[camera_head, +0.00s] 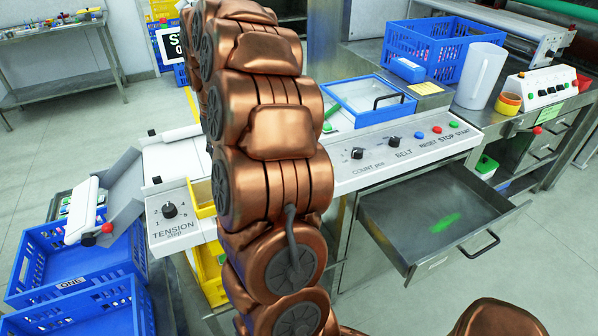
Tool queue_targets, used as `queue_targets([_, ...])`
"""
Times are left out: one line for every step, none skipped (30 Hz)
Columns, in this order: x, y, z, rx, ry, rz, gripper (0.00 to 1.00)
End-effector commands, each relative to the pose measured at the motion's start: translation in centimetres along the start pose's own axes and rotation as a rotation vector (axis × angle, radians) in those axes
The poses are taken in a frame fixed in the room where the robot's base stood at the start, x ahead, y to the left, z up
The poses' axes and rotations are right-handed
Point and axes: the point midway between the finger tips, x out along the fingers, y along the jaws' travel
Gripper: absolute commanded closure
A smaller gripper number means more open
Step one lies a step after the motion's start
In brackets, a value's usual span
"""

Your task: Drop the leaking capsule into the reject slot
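My copper arm stands across the middle of the view and hides part of the machine behind it. My gripper is not in view. I cannot make out a leaking capsule or a reject slot. A green patch (445,222) lies on the floor of the open metal drawer (400,215); I cannot tell what it is. A blue-framed box with a clear lid and a black handle (368,98) sits behind the control panel, with something green at its left, partly behind my arm.
The control panel (405,150) carries knobs and buttons. A tension knob (170,210) is left of my arm. Blue crates, one labelled ONE (70,285), stand at lower left. A white jug (481,75) and yellow cups (508,102) stand at right. The drawer juts forward.

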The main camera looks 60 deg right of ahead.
Motion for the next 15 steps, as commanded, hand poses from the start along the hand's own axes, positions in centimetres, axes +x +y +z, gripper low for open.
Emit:
queue_targets([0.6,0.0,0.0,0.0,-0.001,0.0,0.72])
queue_targets([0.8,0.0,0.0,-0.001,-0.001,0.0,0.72])
queue_targets([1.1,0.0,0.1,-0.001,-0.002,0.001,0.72])
queue_targets([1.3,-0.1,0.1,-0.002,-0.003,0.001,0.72])
queue_targets([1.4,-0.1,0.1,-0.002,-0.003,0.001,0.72])
queue_targets([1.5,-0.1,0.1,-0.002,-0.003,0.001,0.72])
queue_targets([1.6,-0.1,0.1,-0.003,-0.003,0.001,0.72])
queue_targets([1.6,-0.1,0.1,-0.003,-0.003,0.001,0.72])
queue_targets([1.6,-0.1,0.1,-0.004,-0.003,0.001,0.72])
queue_targets([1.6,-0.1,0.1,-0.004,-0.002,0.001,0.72])
queue_targets([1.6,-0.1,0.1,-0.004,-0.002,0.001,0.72])
queue_targets([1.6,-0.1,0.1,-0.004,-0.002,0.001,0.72])
queue_targets([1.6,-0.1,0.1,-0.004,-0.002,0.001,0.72])
queue_targets([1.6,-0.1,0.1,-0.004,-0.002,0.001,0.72])
queue_targets([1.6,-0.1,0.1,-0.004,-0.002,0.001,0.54])
